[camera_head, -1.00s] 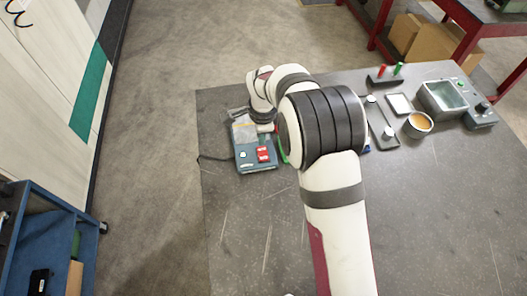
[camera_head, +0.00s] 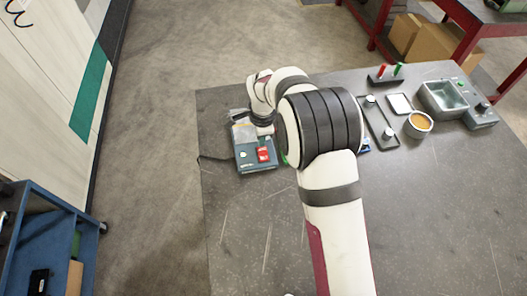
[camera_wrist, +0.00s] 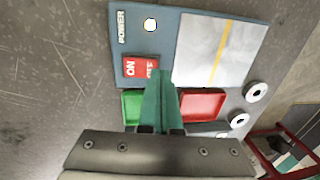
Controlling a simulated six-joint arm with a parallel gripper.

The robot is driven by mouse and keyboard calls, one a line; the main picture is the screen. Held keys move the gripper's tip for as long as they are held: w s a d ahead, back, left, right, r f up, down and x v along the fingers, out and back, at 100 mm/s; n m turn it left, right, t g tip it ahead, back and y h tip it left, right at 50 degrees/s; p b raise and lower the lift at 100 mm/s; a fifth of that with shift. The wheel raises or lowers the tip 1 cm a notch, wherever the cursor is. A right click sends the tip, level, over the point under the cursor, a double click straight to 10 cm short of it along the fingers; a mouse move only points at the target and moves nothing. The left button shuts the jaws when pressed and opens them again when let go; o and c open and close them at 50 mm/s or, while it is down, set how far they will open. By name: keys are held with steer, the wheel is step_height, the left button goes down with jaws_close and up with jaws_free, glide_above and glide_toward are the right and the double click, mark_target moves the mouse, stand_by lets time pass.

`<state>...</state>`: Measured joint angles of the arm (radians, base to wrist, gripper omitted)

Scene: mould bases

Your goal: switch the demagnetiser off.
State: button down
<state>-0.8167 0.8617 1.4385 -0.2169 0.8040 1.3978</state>
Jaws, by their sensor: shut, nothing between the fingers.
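The demagnetiser (camera_head: 245,165) is a blue-grey box at the left of the table. It has a pale top plate with a yellow stripe (camera_wrist: 213,52). Its red rocker switch (camera_head: 264,155) also shows in the wrist view (camera_wrist: 133,67), with "ON" readable on one half and the other half's marking unclear. The round lamp by "POWER" (camera_wrist: 150,24) looks lit, pale yellow-white. My gripper (camera_wrist: 154,88) is shut and empty, its teal fingertips at the switch's lower right edge in the wrist view. I cannot tell whether they touch it. My arm hides the fingertips in the head view.
A green tray (camera_wrist: 132,107) and a red tray (camera_wrist: 203,105) lie beside the demagnetiser. At the table's right are a cup of orange contents (camera_head: 419,124), a metal basin (camera_head: 443,98) and a control box (camera_head: 482,112). The front of the table is clear.

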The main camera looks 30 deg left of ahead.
steer(key=shift+f, duration=0.6)
steer(key=shift+r, duration=3.55)
steer(key=s+d+r, duration=0.2)
steer(key=d+r, duration=0.2)
steer(key=d, duration=0.4)
steer(key=s+d+r+n, duration=0.1)
steer(key=d+r, duration=0.3)
steer(key=d, duration=0.3)
steer(key=s+d+r, duration=0.2)
steer(key=d+r, duration=0.2)
steer(key=d, duration=0.4)
steer(key=s+d+n, duration=0.1)
steer(key=s+d, duration=0.4)
steer(key=s, duration=0.3)
steer(key=s+d+n+g, duration=0.1)
steer(key=s+d, duration=0.4)
steer(key=s, duration=0.4)
steer(key=shift+d+f+y, duration=0.3)
steer(key=shift+d+f, duration=0.05)
steer(key=shift+s, duration=0.1)
